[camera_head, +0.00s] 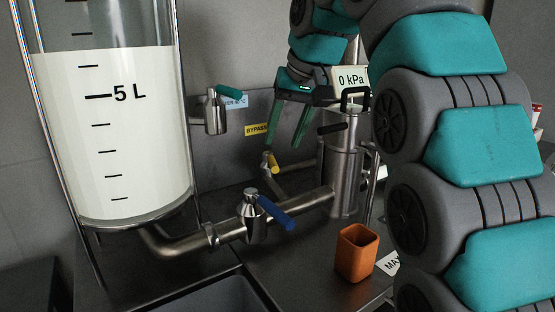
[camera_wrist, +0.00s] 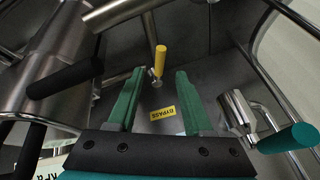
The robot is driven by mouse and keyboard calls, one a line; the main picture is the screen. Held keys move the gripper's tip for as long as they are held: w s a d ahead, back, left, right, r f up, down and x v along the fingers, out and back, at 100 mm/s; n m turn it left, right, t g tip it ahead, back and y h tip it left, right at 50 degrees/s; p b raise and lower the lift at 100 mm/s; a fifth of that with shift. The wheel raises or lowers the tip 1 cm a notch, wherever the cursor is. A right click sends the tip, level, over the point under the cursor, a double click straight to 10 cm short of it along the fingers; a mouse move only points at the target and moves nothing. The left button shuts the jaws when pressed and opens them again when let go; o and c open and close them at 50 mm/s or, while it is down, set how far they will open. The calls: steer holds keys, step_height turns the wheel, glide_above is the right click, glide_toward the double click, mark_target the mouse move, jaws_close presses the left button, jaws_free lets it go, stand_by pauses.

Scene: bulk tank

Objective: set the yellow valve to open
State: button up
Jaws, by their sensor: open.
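The yellow valve (camera_head: 271,162) is a small yellow-handled valve on a thin pipe at the back, below the yellow BYPASS label (camera_head: 257,130). In the wrist view its yellow handle (camera_wrist: 161,58) is ahead of the jaws, about midway between them, and the BYPASS label (camera_wrist: 163,113) shows between the fingers. My gripper (camera_head: 289,143) has two green fingers, is open and empty, and points down above and near the valve. In the wrist view the fingertips (camera_wrist: 160,72) lie to either side of the handle's line. I cannot tell whether they touch it.
A blue-handled valve (camera_head: 270,211) sits on the front pipe. A teal-handled valve (camera_head: 222,100) is on the wall. A steel cylinder (camera_head: 341,180) with black handles stands right of the yellow valve. The milk tank (camera_head: 120,130) is left; an orange cup (camera_head: 356,254) is in front.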

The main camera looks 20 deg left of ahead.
mark_target(274, 162)
steer(key=shift+x, duration=3)
jaws_close()
